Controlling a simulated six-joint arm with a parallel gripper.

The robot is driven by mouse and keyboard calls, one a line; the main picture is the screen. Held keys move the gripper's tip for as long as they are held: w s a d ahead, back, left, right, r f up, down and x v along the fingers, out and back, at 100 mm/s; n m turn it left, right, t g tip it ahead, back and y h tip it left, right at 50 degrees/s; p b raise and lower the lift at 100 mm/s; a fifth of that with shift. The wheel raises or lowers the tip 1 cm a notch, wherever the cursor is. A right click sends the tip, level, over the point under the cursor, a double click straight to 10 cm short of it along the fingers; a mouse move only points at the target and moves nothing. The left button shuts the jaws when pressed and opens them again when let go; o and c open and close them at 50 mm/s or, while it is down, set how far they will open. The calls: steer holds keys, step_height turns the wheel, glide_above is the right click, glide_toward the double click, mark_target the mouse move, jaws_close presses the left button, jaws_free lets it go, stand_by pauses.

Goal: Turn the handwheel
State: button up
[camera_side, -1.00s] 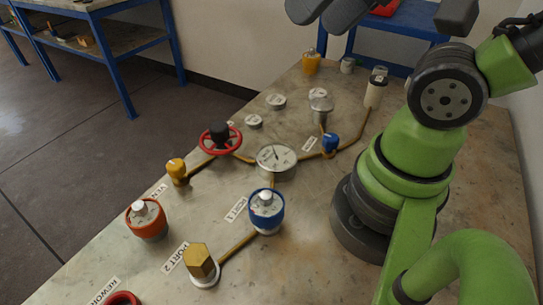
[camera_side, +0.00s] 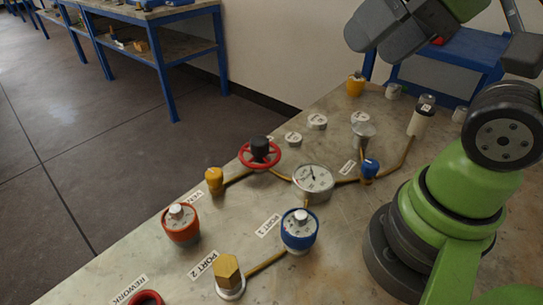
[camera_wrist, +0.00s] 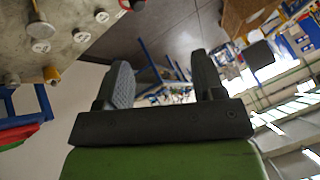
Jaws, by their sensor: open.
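The handwheel (camera_side: 260,154) has a red rim and a black hub. It sits on the metal bench at the end of a brass-coloured pipe, left of the round dial gauge (camera_side: 313,180). In the wrist view a bit of red and black at the top edge, probably the handwheel (camera_wrist: 126,4), is cut off by the frame. My gripper (camera_wrist: 163,75) is open, with nothing between its two dark fingers. In the side view my gripper's dark end shows at the top, high above the bench and well right of the handwheel; its fingertips are not clear there.
A yellow fitting (camera_side: 214,180) stands left of the handwheel, and a blue valve (camera_side: 369,169) right of the gauge. An orange-capped vessel (camera_side: 182,224), a blue-capped vessel (camera_side: 299,230) and a brass hex fitting (camera_side: 228,272) stand nearer. A white cylinder (camera_side: 420,116) rises at the back right.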

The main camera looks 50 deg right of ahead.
steer(key=shift+o, duration=0.6)
steer(key=n+g+h, duration=0.2)
steer(key=n+g, duration=0.5)
steer(key=n, duration=0.6)
glide_above(259, 140)
step_height(259, 140, down, 16)
steer(key=shift+s+f, duration=0.1)
steer(key=shift+f, duration=0.65)
step_height(259, 140, down, 9)
steer(key=shift+f, duration=0.1)
